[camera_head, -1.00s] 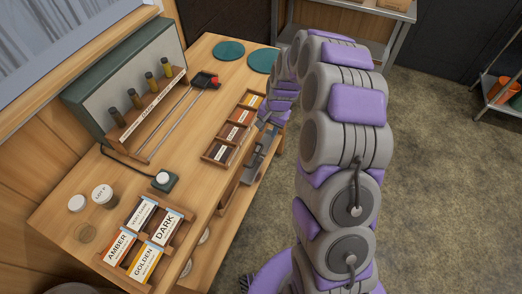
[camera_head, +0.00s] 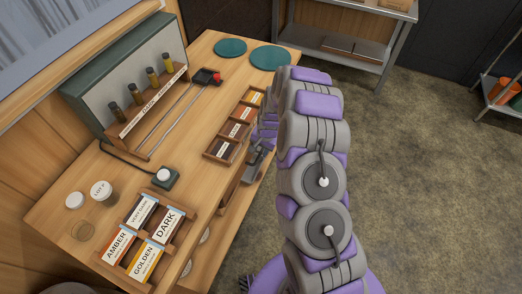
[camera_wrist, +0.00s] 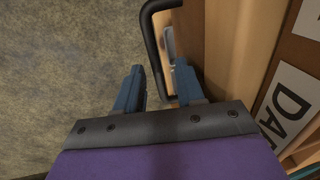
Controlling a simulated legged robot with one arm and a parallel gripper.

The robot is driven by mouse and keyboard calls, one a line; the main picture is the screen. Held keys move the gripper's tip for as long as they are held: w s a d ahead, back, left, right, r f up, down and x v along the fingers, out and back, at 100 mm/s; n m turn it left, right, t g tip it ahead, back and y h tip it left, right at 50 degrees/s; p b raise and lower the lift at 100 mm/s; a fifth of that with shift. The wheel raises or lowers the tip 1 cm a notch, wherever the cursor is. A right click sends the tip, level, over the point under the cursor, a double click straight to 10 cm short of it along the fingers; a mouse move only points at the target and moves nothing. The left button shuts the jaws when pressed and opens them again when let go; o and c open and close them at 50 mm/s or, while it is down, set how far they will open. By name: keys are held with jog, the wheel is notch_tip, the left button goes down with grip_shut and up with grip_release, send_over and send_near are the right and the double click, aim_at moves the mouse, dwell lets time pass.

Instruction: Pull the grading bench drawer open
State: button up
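The wooden grading bench (camera_head: 205,85) fills the left of the head view. My gripper (camera_head: 256,160) is at its right front edge, partly hidden by my arm. In the wrist view, my gripper (camera_wrist: 158,64) has two blue fingers spread apart. A dark bar handle (camera_wrist: 149,32) runs down between them, along the wooden drawer front (camera_wrist: 190,38). The left finger is on the floor side of the bar and the right finger on the drawer side. I see gaps beside the bar; contact cannot be told. The drawer's opening is not clearly visible.
The bench top holds a label rack (camera_head: 178,215), a long wooden tray (camera_head: 222,150), a sample box with vials (camera_head: 125,85), jars (camera_head: 101,190) and green discs (camera_head: 270,57). A metal shelf table (camera_head: 345,45) stands behind. The floor at right (camera_head: 430,190) is clear.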

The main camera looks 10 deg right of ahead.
jog(key=shift+a+f, duration=0.1)
jog(key=shift+f, duration=0.1)
jog(key=shift+d, duration=0.4)
jog(key=shift+c, duration=1.4)
jog(key=shift+a, duration=0.2)
grip_shut()
